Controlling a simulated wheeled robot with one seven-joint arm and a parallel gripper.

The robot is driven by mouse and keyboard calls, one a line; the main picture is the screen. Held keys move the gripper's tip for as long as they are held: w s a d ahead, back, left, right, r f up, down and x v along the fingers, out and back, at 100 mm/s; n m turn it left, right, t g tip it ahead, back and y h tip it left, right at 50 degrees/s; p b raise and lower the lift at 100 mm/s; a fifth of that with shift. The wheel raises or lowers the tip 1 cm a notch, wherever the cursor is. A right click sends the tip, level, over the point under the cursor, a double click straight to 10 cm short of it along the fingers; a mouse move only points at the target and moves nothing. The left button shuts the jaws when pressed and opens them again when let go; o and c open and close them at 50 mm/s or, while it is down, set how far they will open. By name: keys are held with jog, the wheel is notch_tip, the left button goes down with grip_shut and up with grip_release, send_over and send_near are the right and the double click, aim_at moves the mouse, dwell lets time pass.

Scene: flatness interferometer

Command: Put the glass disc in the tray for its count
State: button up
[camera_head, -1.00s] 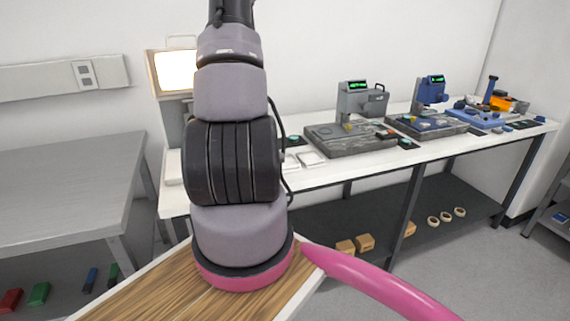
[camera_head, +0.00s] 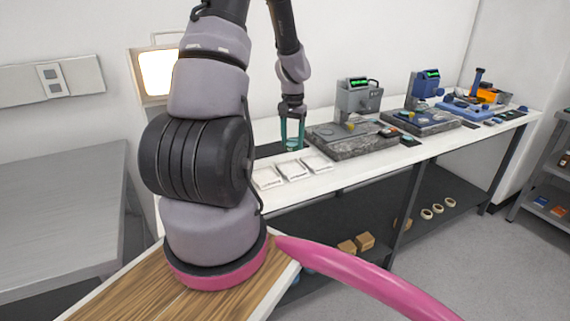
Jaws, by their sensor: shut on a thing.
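My gripper (camera_head: 292,145) has teal fingers that point down at the left part of the white bench, behind the row of trays. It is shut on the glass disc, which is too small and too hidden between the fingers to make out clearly. Three shallow white trays stand in a row along the front of the bench: a left tray (camera_head: 267,178), a middle tray (camera_head: 292,170) and a right tray (camera_head: 318,163). Any count marks on them are too small to read.
Right of my gripper stands a grey instrument (camera_head: 358,98) on a dark stone slab (camera_head: 350,143). A blue instrument (camera_head: 425,90) is further right. A lit screen (camera_head: 157,73) is at the left. A grey table (camera_head: 60,200) at the left is bare.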

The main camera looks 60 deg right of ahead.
aim_at(291, 169)
notch_tip(291, 169, down, 8)
jog(key=shift+w, duration=0.1)
dwell(0.4)
jog(key=o, duration=1.1)
jog(key=shift+f, duration=0.15)
notch_tip(291, 169, up, 12)
jog(key=shift+r, duration=0.25)
